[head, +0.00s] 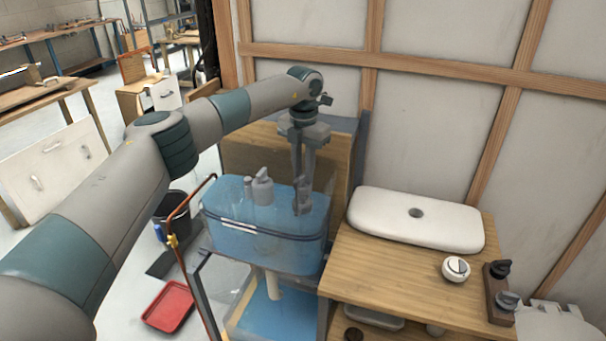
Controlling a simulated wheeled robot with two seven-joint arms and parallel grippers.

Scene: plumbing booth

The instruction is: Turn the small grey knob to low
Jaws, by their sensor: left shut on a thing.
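A small grey knob (508,301) sits at the near end of a dark brown block at the right edge of the wooden counter. A black knob (499,268) is at the block's far end. A round white dial (456,268) stands left of the block. My left gripper (302,187) points down at the translucent blue tank (225,222), far left of the grey knob. It is shut on a grey part (302,203) at the tank's right side; its fingertips partly hide this part. The grey knob's setting is too small to read.
A white basin (390,215) with a dark drain lies on the wooden counter (385,272). A grey bottle-like fitting (262,188) rises at the tank's left. A copper pipe (190,205) stands left of the tank, and a red tray (168,306) lies on the floor.

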